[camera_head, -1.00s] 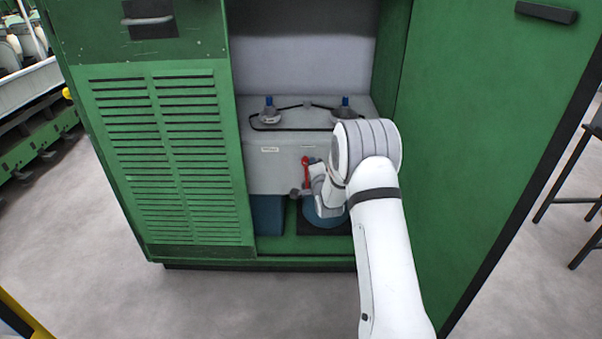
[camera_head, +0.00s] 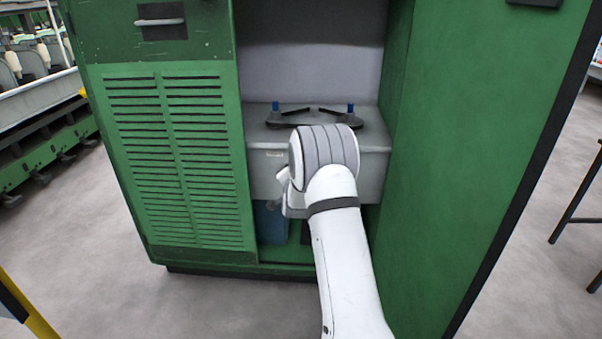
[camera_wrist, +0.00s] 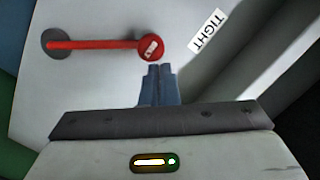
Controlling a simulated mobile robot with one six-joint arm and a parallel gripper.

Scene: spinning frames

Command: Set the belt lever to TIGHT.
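The belt lever (camera_wrist: 100,45) shows in the wrist view as a red bar with a round red knob at its right end and a dark pivot at its left. A white label reading TIGHT (camera_wrist: 207,32) is right of the knob, with a gap between. My gripper (camera_wrist: 159,68) has its two blue fingers together, tips just below the knob. They hold nothing; whether they touch the knob I cannot tell. In the head view my arm hides the lever and fingers. The grey belt housing (camera_head: 262,180) carries two blue-topped spindles with dark belt pieces around them.
The housing sits inside a green cabinet (camera_head: 185,170) with a louvred panel on the left. An open green door (camera_head: 480,150) stands close to my arm on the right. A blue container (camera_head: 270,222) is below the housing. A small white label (camera_head: 275,155) is on its front.

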